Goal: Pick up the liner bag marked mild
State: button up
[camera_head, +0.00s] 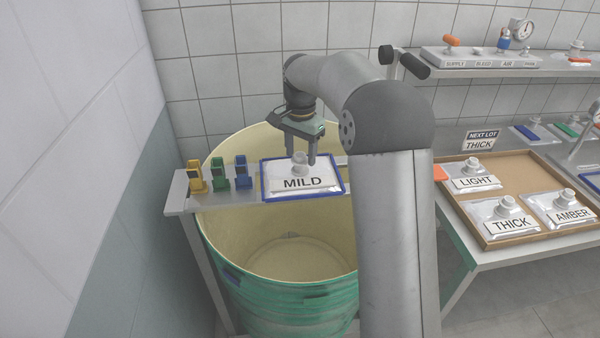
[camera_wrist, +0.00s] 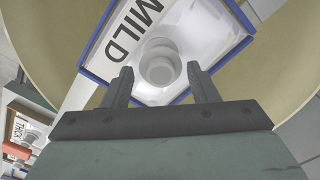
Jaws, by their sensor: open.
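The liner bag marked MILD (camera_head: 301,182) lies in a blue-rimmed tray (camera_head: 268,199) on a narrow shelf across the drum. Its white spout (camera_head: 300,160) stands up from the bag. My gripper (camera_head: 302,160) is over the tray, its fingers pointing down. In the wrist view, the open fingers of my gripper (camera_wrist: 161,84) are on either side of the spout (camera_wrist: 160,62), with gaps showing. Whether the fingers are level with the spout or above it is hard to tell. The MILD label (camera_wrist: 128,32) shows beside the spout.
A green drum (camera_head: 290,308) with a cream interior stands under the shelf. Yellow, green and blue clips (camera_head: 218,175) stand left of the tray. At right, a brown tray (camera_head: 502,239) holds bags marked LIGHT (camera_head: 475,177), THICK (camera_head: 505,217) and AMBER (camera_head: 565,210). A sign (camera_head: 480,140) reads NEXT LOT THICK.

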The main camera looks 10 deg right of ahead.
aim_at(300, 154)
notch_tip(300, 154, down, 3)
jog(key=shift+a+f, duration=0.1)
jog(key=c, duration=1.1)
jog(key=shift+c, duration=0.2)
